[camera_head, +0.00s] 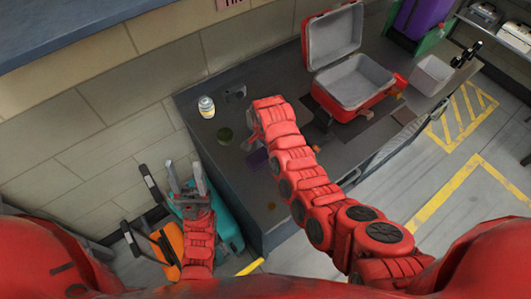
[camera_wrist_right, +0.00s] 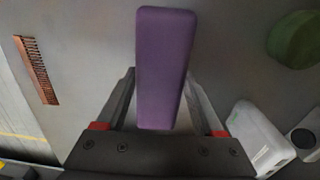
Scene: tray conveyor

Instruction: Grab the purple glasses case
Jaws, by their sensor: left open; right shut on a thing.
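The purple glasses case (camera_wrist_right: 163,60) is a long, rounded block in the right wrist view. It lies lengthwise between the two fingers of my right gripper (camera_wrist_right: 160,82), which is shut on it. In the head view a small purple part of the case (camera_head: 257,159) shows beside my right arm, over the dark worktop; the arm hides much of that gripper. I cannot tell whether the case touches the worktop. My left gripper (camera_head: 188,181) is open and empty, left of the worktop and apart from the case.
On the worktop (camera_head: 215,155) are an open red case (camera_head: 365,108), a white bottle (camera_head: 206,107), a green round object (camera_head: 225,136) and a grey-white bin (camera_head: 432,75). A teal object (camera_head: 227,222) stands on the floor beside the worktop, near my left gripper.

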